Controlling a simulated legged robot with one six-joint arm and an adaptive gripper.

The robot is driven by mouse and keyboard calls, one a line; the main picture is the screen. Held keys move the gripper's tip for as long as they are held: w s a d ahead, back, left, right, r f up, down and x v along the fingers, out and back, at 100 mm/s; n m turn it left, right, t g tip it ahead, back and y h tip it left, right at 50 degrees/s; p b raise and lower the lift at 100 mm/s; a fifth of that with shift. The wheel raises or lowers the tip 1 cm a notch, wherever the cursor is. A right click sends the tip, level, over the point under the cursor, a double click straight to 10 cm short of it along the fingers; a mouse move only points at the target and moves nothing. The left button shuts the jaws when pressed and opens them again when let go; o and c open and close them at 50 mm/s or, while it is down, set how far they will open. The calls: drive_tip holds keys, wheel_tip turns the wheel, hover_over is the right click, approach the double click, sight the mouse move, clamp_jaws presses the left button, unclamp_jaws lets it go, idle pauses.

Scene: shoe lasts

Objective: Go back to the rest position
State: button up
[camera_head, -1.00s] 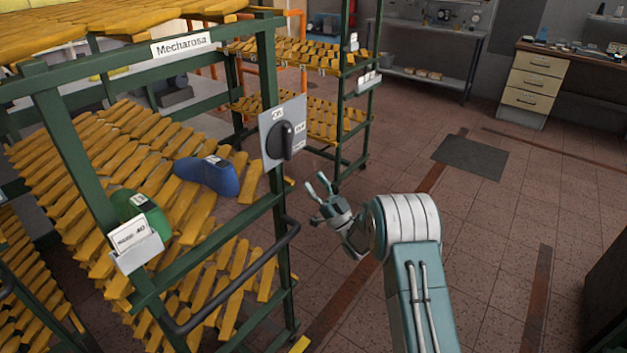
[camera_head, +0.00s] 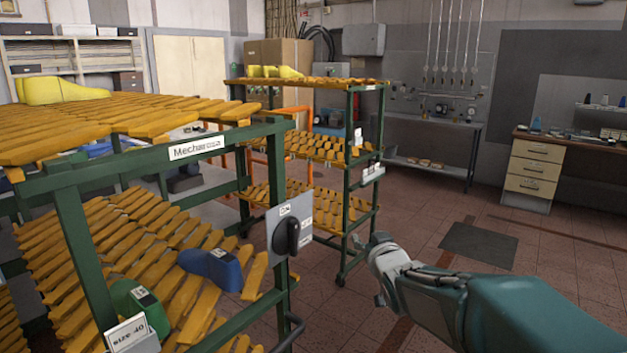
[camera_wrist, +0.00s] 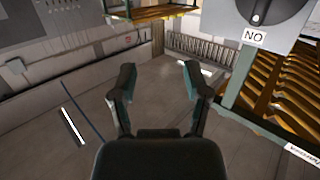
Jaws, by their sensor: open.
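My gripper (camera_wrist: 158,85) is open and empty in the wrist view, its two dark fingers spread over bare floor. In the head view my gripper (camera_head: 366,245) is small, at the end of my arm, to the right of the rack's switch panel (camera_head: 290,232) and apart from it. The panel with its dark knob also shows at the top right of the wrist view (camera_wrist: 240,12). A blue shoe last (camera_head: 212,268) and a green shoe last (camera_head: 140,306) lie on the slatted shelf of the near green rack (camera_head: 75,245).
A second green rack (camera_head: 349,150) with slatted shelves stands behind. Yellow lasts (camera_head: 60,90) lie on the near rack's top. A desk with drawers (camera_head: 533,172) and a wall bench (camera_head: 430,172) stand farther back. The tiled floor around the dark mat (camera_head: 478,245) is clear.

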drive_tip(key=s+d+f+g+h, duration=0.1)
drive_tip(key=s+f+g, duration=0.1)
drive_tip(key=s, duration=0.9)
drive_tip(key=s+d+f+m+g, duration=0.1)
drive_tip(key=s+f+g, duration=0.2)
drive_tip(key=s, duration=0.9)
drive_tip(key=s+d+f+m+g+h, duration=0.1)
drive_tip(key=s+g, duration=0.4)
drive_tip(key=s, duration=0.6)
drive_tip(key=shift+s+d+f+g+h, duration=0.3)
drive_tip(key=shift+s+d+f, duration=0.05)
drive_tip(key=shift+f, duration=0.3)
